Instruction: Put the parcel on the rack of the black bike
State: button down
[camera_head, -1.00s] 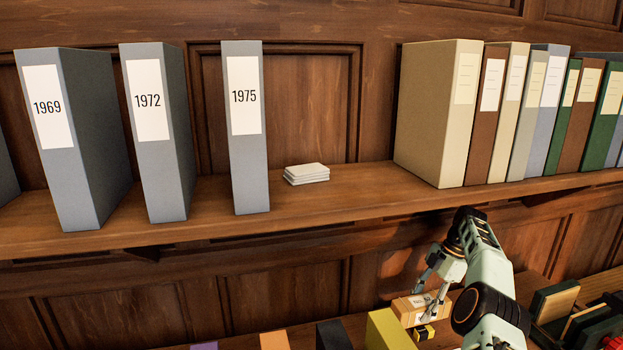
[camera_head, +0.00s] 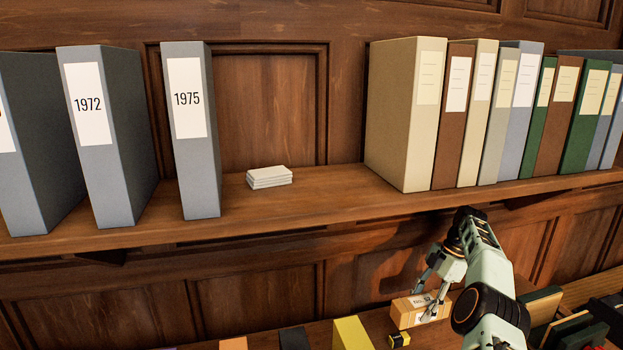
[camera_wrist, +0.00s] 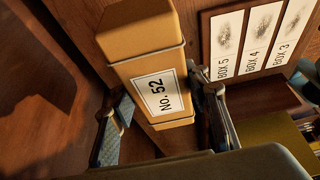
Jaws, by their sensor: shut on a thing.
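The parcel is a tan box (camera_head: 406,313) with a white label, low in the head view. In the wrist view the parcel (camera_wrist: 138,45) fills the upper middle, its label reading "NO. 52" and a cord around it. My gripper (camera_head: 431,292) is shut on it, with one finger on each side of the parcel in the wrist view (camera_wrist: 158,108). I cannot make out a black bike or its rack. Dark shapes at the lower right edge of the head view are too cut off to name.
A wooden shelf (camera_head: 330,202) above my gripper holds grey binders (camera_head: 190,130), a small white stack (camera_head: 269,177) and several box files (camera_head: 405,120). A board of "BOX" labels (camera_wrist: 255,45) is beside the parcel in the wrist view.

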jog(key=shift+w+d+r, duration=0.1)
jog(key=shift+w+d, duration=0.05)
jog(key=shift+d, duration=0.35)
jog(key=shift+s+a+r+m, duration=0.2)
jog(key=shift+s+a+m, duration=0.05)
jog(key=shift+a+m, duration=0.15)
jog(key=shift+s+a+r+m+t, duration=0.2)
jog(key=shift+s+a+m+t, duration=0.1)
jog(key=shift+s+m, duration=0.2)
jog(key=shift+s+a+r+m+t, duration=0.15)
jog(key=shift+s+m+t, duration=0.15)
jog(key=shift+s+m, duration=0.2)
jog(key=s+a+r+m, duration=0.1)
jog(key=m, duration=0.1)
jog(key=s+a+m+t, duration=0.1)
jog(key=s+m, duration=0.1)
jog(key=s+a+r+m+t, duration=0.1)
jog(key=s+m, duration=0.1)
jog(key=shift+s+a+r+m+h, duration=0.1)
jog(key=shift+r+m+h, duration=0.2)
jog(key=shift+r, duration=0.05)
jog(key=s+a+r+m+t+h, duration=0.2)
jog(key=s+a+r+m+h, duration=0.1)
jog(key=s+m, duration=0.6)
jog(key=a+r+m, duration=0.1)
jog(key=a+m, duration=0.1)
jog(key=shift+a+r+m+t+h, duration=0.25)
jog(key=shift+r+m+t+h, duration=0.05)
jog(key=shift+h, duration=0.1)
